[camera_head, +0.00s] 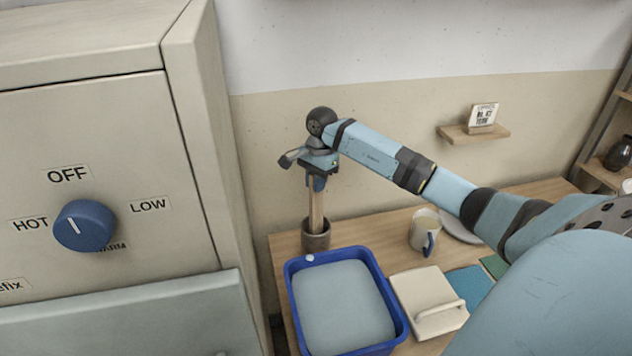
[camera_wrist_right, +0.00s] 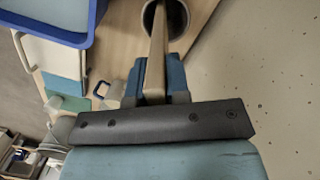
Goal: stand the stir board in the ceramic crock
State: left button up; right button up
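The stir board (camera_head: 316,210) is a narrow wooden strip standing nearly upright at the back left of the table. My right gripper (camera_head: 317,184) is above the crock with its fingers on both sides of the board's upper part, shut on it. The right wrist view shows the board (camera_wrist_right: 157,50) between the two blue fingers (camera_wrist_right: 156,85). The ceramic crock (camera_head: 316,242) is a small dark brown pot, and its rim also shows in the wrist view (camera_wrist_right: 184,14). The board's lower end is inside the crock's mouth; whether it touches the bottom is hidden. My left gripper is not in view.
A blue bucket (camera_head: 398,318) of grey-blue glaze stands just in front of the crock. A mug (camera_head: 424,232), a plate (camera_head: 458,228) and a cream handled lid-like piece (camera_head: 428,298) lie to the right. A large cabinet with a dial (camera_head: 84,226) fills the left.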

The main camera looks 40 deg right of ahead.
jog(key=o, duration=0.4)
jog(key=shift+c, duration=0.2)
jog(key=r, duration=0.4)
jog(key=d+r, duration=0.1)
jog(key=r, duration=0.7)
jog(key=shift+d+r, duration=0.15)
jog(key=shift+d, duration=0.15)
